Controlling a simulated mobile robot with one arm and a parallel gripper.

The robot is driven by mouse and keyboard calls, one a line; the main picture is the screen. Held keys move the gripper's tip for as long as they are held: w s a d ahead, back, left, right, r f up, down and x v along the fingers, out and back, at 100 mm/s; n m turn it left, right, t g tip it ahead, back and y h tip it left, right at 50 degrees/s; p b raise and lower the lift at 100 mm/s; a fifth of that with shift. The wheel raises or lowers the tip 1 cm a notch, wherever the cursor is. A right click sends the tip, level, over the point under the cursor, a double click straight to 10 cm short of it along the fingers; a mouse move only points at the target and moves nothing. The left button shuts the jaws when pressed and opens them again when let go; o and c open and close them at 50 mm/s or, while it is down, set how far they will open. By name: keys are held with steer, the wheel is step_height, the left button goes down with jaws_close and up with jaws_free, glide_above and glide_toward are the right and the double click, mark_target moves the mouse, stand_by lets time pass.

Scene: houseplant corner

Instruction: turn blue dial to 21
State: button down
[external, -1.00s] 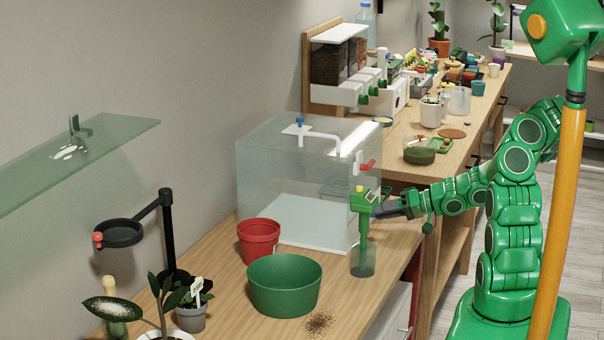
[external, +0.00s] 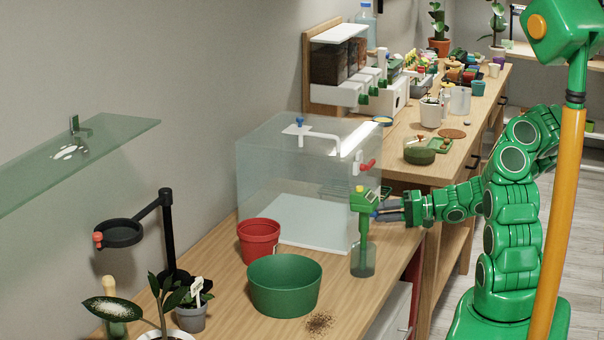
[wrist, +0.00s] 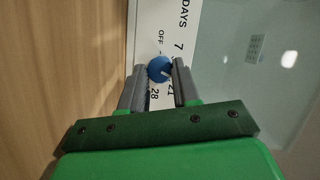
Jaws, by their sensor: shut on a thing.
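The blue dial (wrist: 157,69) sits on a white panel (wrist: 148,22) printed DAYS, OFF, 7, 21 and 28 in the wrist view. Its white mark points right and slightly down, toward the right finger; I cannot tell the exact number. My gripper (wrist: 159,78) is shut on the dial, one finger on each side. The right finger hides part of the scale between 7 and 21. In the external view, my gripper (external: 376,213) is at the right side of a green upright device (external: 361,202), and the dial is barely visible there.
A clear glass case (external: 270,165) with a red-handled valve (external: 367,166) stands behind the device. A green bowl (external: 284,288) and a red pot (external: 258,240) stand to the left. Spilled soil (external: 319,322) lies near the bench's front edge.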

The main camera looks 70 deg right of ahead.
steer(key=shift+d, duration=0.15)
steer(key=c, duration=0.8)
jaws_free()
steer(key=shift+v, duration=3.9)
